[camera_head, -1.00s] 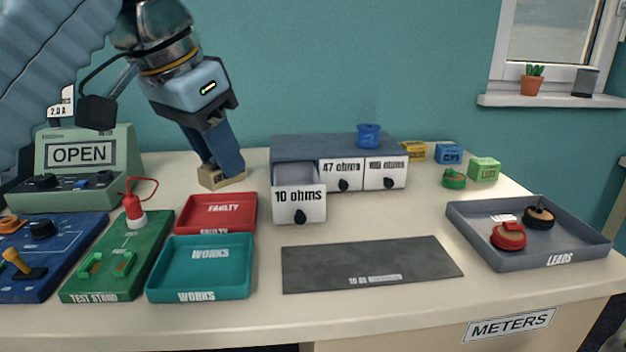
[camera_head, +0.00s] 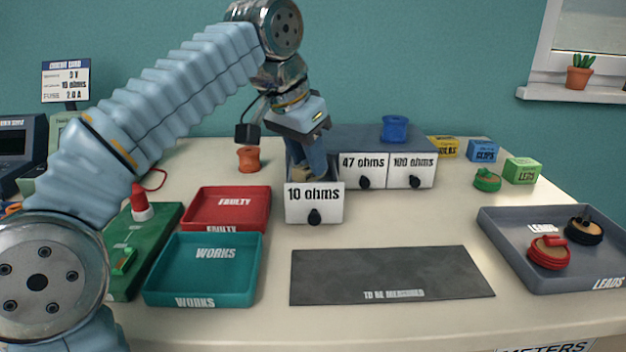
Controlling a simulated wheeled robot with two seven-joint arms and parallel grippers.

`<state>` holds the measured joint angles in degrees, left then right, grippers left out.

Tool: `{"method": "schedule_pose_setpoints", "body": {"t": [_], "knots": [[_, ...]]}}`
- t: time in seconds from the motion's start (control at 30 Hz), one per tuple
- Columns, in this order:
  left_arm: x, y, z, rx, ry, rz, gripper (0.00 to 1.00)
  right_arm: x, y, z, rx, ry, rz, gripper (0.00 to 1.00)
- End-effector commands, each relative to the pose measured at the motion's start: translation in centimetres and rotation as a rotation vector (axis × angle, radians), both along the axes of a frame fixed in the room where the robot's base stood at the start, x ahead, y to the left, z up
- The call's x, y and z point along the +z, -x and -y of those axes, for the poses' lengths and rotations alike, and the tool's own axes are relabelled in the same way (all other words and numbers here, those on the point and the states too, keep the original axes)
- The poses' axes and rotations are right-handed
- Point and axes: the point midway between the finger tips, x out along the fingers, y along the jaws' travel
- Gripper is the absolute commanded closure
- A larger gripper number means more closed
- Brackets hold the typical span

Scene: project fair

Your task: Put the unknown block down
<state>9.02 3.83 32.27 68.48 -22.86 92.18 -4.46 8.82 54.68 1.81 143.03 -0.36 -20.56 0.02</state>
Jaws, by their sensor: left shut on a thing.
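My left gripper (camera_head: 312,168) reaches down over the open 10 ohms drawer (camera_head: 315,203) of the drawer cabinet. It is shut on a small tan block (camera_head: 303,174), which shows only in part between the fingers and the drawer's front. The block is at the drawer's opening, and I cannot tell whether it touches the drawer floor. The dark grey mat marked "to be measured" (camera_head: 390,275) lies bare in front. My right gripper is not in view.
The red faulty tray (camera_head: 228,208) and teal works tray (camera_head: 205,270) are empty. A blue spool (camera_head: 395,129) stands on the cabinet and an orange spool (camera_head: 248,158) behind the red tray. The leads tray (camera_head: 510,262) holds red and black coiled leads.

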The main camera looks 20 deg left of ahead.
Motion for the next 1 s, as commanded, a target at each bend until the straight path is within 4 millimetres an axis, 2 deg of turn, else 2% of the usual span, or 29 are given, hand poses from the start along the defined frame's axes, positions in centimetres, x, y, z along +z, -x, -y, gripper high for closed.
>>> {"method": "schedule_pose_setpoints", "body": {"t": [0.07, 0.2, 0.3, 0.37, 0.77, 0.8, 0.87, 1.0], "knots": [[-0.3, -0.2, 0.0, 0.0, 0.0, 0.0, 1.0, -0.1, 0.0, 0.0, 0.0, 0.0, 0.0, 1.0], [-2.3, -1.7, 0.2, 0.0, 0.0, -0.003, 1.0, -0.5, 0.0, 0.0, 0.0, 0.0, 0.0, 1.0], [-4.2, -1.5, 0.1, 0.002, -0.001, -0.002, 1.0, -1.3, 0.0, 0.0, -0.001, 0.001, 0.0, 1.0], [-4.8, -1.6, 0.1, 0.002, 0.0, -0.001, 1.0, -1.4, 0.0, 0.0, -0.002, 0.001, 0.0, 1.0], [-5.3, -1.6, 0.2, 0.001, 0.001, 0.001, 1.0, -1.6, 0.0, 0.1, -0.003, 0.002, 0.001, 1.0], [-5.2, -1.6, 0.2, 0.001, 0.001, 0.001, 0.65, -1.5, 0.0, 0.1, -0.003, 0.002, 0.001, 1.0], [-5.2, -1.6, 0.2, 0.001, 0.001, 0.001, 0.58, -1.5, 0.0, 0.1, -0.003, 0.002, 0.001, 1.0], [-5.2, -1.6, 0.2, 0.001, 0.002, 0.001, 0.58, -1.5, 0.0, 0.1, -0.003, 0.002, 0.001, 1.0]]}}
